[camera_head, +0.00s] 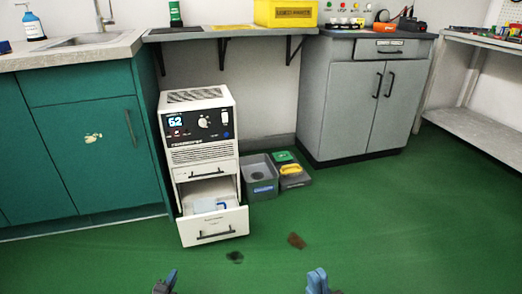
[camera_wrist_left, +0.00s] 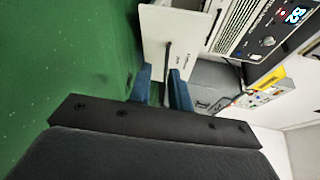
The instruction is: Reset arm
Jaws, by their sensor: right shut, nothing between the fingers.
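My left gripper (camera_head: 166,281) shows at the bottom edge of the head view, low in front of the white machine. In the left wrist view its two blue fingers (camera_wrist_left: 161,75) stand apart with nothing held between them. My right gripper (camera_head: 318,281) is at the bottom edge further right, shut and empty. Both are apart from the furniture. The white machine (camera_head: 203,152) has a lit display and a lower drawer (camera_head: 213,227) pulled out, with a pale blue and white item (camera_head: 208,205) inside. The drawer front also shows beyond the fingers in the left wrist view (camera_wrist_left: 155,30).
A grey bin (camera_head: 260,183) and a dark case with a yellow handle (camera_head: 291,170) stand on the floor right of the machine. Teal cabinets (camera_head: 92,150) are left, a grey cabinet (camera_head: 345,105) right. Two dark floor stains lie in front; the green floor is otherwise open.

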